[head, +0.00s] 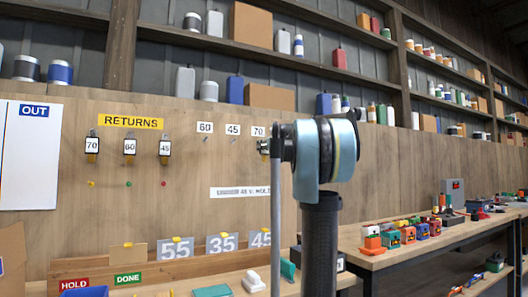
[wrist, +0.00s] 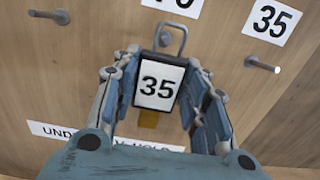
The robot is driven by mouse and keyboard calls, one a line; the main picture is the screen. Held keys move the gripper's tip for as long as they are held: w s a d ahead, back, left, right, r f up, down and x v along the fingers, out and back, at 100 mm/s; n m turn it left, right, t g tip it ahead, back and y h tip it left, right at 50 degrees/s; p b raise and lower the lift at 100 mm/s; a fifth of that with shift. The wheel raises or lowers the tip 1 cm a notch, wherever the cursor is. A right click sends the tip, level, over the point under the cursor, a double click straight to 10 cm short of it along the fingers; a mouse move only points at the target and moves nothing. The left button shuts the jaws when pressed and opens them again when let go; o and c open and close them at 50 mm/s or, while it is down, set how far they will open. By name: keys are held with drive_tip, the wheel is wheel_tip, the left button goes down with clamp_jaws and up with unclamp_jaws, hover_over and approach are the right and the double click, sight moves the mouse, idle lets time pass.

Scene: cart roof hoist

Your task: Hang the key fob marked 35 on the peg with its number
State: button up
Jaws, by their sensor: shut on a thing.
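The key fob marked 35 (wrist: 159,82) is a white tag in a dark frame, with a metal loop above and a yellow part below. My gripper (wrist: 165,92) is shut on its sides. The loop (wrist: 176,32) overlaps a peg (wrist: 165,39) below a partly cut-off label (wrist: 172,5); I cannot tell whether the loop is around the peg or in front of it. The 35 label (wrist: 270,19) is at upper right, with a bare peg (wrist: 262,65) under it. In the head view my arm hides most of my gripper and the 35 label.
Labels 60 (head: 205,127), 45 (head: 232,130) and 70 (head: 258,131) run along the wooden wall. Fobs 70 (head: 92,145), 60 (head: 130,147) and 45 (head: 165,148) hang under the RETURNS sign (head: 130,122). Numbered plates (head: 222,243) stand below. A workbench (head: 420,245) is at right.

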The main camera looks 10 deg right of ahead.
drive_tip(key=shift+s, duration=0.2)
drive_tip(key=shift+v, duration=2.5)
